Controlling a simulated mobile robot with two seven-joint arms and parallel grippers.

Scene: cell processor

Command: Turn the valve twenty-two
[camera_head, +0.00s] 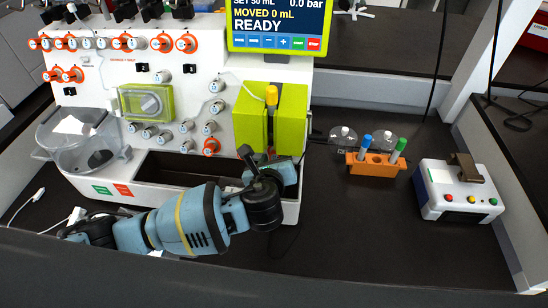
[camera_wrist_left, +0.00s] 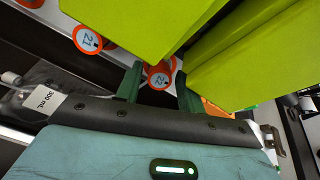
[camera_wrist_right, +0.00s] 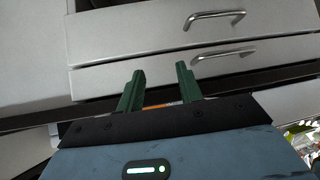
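Valve twenty-two (camera_wrist_left: 159,76) is a round orange-rimmed knob with a white face marked 22. In the left wrist view it shows between the tips of my left gripper (camera_wrist_left: 158,70), which is open. I cannot tell whether the fingers reach around it or stop just short. In the head view my left gripper (camera_head: 258,158) is at the machine's lower right, below the green block, and hides this valve. Valve 21 (camera_wrist_left: 87,40) is beside it, also seen in the head view (camera_head: 211,146). My right gripper (camera_wrist_right: 160,70) is open and empty, facing grey drawers.
The green block (camera_head: 290,115) with a yellow-topped part rises right above my left gripper. More knobs cover the white panel to the left. An orange tube rack (camera_head: 375,163) and a white button box (camera_head: 458,190) stand on the dark bench at the right.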

